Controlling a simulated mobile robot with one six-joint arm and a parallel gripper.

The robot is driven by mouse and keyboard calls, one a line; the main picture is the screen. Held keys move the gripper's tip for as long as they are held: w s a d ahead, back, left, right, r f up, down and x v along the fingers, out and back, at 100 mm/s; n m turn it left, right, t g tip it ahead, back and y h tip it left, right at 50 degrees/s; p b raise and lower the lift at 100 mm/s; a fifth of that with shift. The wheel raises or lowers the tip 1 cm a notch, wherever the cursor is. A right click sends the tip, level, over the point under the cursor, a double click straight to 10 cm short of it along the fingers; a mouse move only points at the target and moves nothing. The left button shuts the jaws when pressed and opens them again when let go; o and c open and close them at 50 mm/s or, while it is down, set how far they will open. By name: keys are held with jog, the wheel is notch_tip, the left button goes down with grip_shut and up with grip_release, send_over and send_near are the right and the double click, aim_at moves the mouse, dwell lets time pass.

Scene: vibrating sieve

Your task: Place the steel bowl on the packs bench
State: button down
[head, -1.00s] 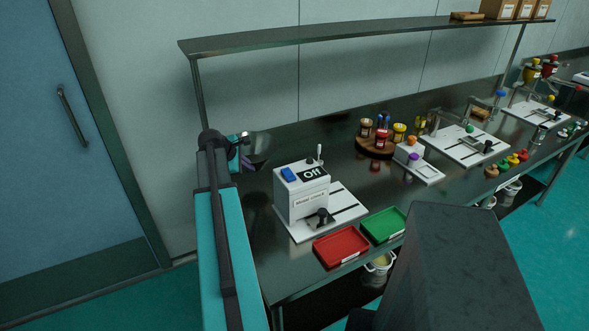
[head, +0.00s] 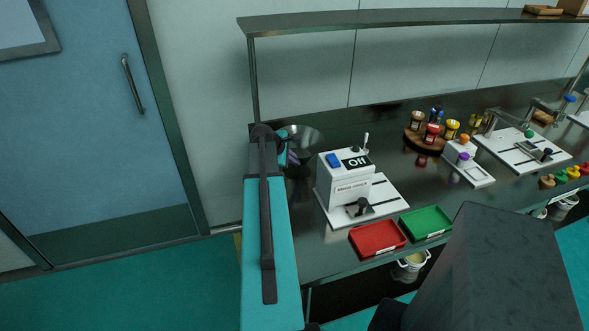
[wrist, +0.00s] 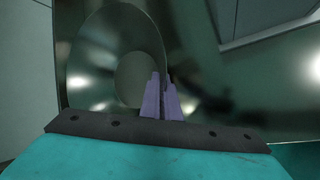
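The steel bowl (head: 306,139) is a shiny, round, metallic bowl at the far end of my arm, near the left end of the dark bench (head: 310,250) in the head view. In the wrist view the bowl (wrist: 92,62) fills the upper left, with its rim reaching my gripper. My gripper (wrist: 162,84) has purple fingers close together at the bowl's rim, shut on it. My gripper also shows in the head view (head: 292,158), partly hidden by my arm. The bowl looks tilted towards the wrist camera. No label marks any surface as the packs bench.
On the bench stand a white box device (head: 345,184) with a display, a red tray (head: 377,238), a green tray (head: 426,222) and a wooden round stand with jars (head: 428,141). A shelf (head: 400,20) runs overhead. A blue door (head: 90,110) and clear floor lie left.

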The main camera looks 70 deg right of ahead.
jog(key=shift+f, duration=0.1)
jog(key=shift+f+p, duration=0.45)
jog(key=shift+f, duration=1.3)
jog(key=c, duration=2)
grip_release()
jog(key=shift+f, duration=0.1)
jog(key=shift+a, duration=0.1)
jog(key=b+v, duration=0.2)
jog(key=v, duration=1)
